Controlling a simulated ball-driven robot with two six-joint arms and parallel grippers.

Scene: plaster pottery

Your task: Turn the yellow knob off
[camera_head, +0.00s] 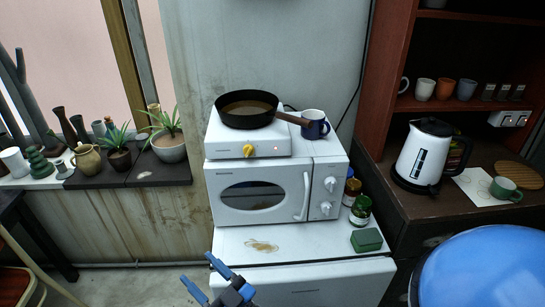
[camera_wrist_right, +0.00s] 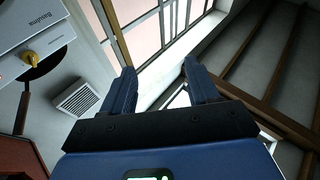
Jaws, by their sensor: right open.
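The yellow knob (camera_head: 248,150) is on the front of a white hot plate (camera_head: 222,143), which stands on a white microwave (camera_head: 215,196). A small reddish light shows to the knob's right. In the right wrist view the knob (camera_wrist_right: 33,58) is at the upper left, outside the jaws, on the tilted hot plate front (camera_wrist_right: 48,14). A dark frying pan (camera_head: 247,106) sits on top. My right gripper (camera_head: 195,266) is low in front of the cabinet, well below the knob and apart from it. Its jaws (camera_wrist_right: 157,68) are open and empty. My left gripper is out of view.
The pan's brown handle (camera_head: 289,118) reaches right, near a dark blue mug (camera_head: 314,124). Bottles (camera_head: 360,211) and a green box (camera_head: 366,240) stand right of the microwave. A white kettle (camera_head: 424,153) is further right. Potted plants (camera_head: 168,146) line the left ledge.

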